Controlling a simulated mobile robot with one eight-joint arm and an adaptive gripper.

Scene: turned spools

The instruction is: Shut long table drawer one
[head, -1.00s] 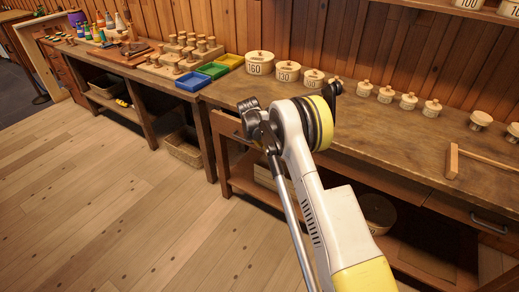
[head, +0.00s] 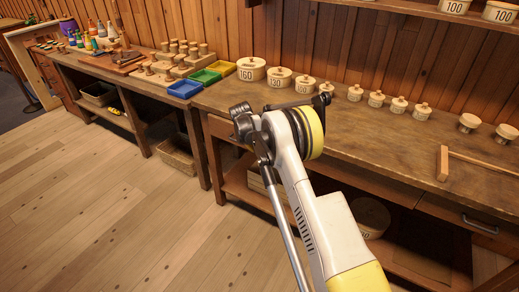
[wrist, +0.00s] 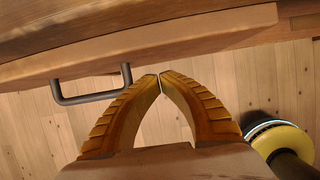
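In the wrist view, a wooden drawer front (wrist: 190,36) crosses the top, and its right end shows. A dark bar handle (wrist: 92,98) sticks out from it, left of my fingertips. My gripper (wrist: 160,77) is shut and empty, its two ribbed fingertips meeting just below the drawer front. I cannot tell whether they touch it. In the head view, a drawer at the left end of the long table (head: 385,140) shows partly (head: 222,128) behind my arm. How far it stands out is unclear. My gripper is hidden there.
Another drawer with a metal handle (head: 480,223) is at the table's right. Numbered lidded spools (head: 251,69) line the tabletop's back. A wooden piece (head: 443,163) lies at right. A basket (head: 177,160) sits under the left bench. The wooden floor (head: 110,220) at left is clear.

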